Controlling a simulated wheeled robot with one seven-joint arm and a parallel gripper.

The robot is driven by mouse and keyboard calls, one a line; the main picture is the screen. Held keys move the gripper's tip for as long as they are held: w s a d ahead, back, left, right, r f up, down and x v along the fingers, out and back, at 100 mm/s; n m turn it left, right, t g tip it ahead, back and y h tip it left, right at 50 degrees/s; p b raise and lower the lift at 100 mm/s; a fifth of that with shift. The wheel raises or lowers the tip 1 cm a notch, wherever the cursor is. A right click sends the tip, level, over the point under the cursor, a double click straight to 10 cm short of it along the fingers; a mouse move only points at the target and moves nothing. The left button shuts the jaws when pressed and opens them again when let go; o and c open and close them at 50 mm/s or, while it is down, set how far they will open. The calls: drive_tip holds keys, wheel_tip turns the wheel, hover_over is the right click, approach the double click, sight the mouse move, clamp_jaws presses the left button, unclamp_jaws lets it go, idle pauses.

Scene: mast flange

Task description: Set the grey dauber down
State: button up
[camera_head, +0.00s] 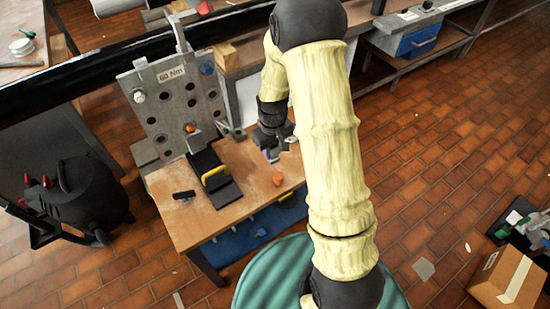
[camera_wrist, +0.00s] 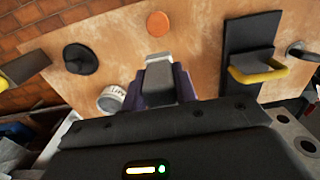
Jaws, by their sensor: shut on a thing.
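My gripper (camera_wrist: 160,92) is shut on the grey dauber (camera_wrist: 158,75), a grey block between the purple-dark fingers in the wrist view. In the head view my gripper (camera_head: 271,153) is over the right back part of the wooden table (camera_head: 240,211), and the dauber is too small to make out clearly there. The wooden table also fills the wrist view (camera_wrist: 192,45). I cannot tell whether the dauber touches the tabletop. Its lower part is hidden by the fingers.
An orange round piece (camera_head: 278,179), a black plate with a yellow handle (camera_head: 215,181) and a black T-shaped piece (camera_head: 184,195) lie on the table. The perforated grey panel (camera_head: 172,105) rises behind. Bare wood shows near the front.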

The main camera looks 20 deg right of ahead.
sight(273, 161)
wheel_tip(273, 161, down, 4)
drive_tip(key=shift+w+f, duration=0.15)
drive_tip(key=shift+f, duration=0.05)
drive_tip(key=shift+s, duration=0.25)
drive_tip(key=shift+f, duration=1.85)
drive_tip(key=shift+w, duration=0.1)
drive_tip(key=shift+f, duration=0.2)
drive_tip(key=o, duration=1)
drive_tip(key=shift+d, duration=0.1)
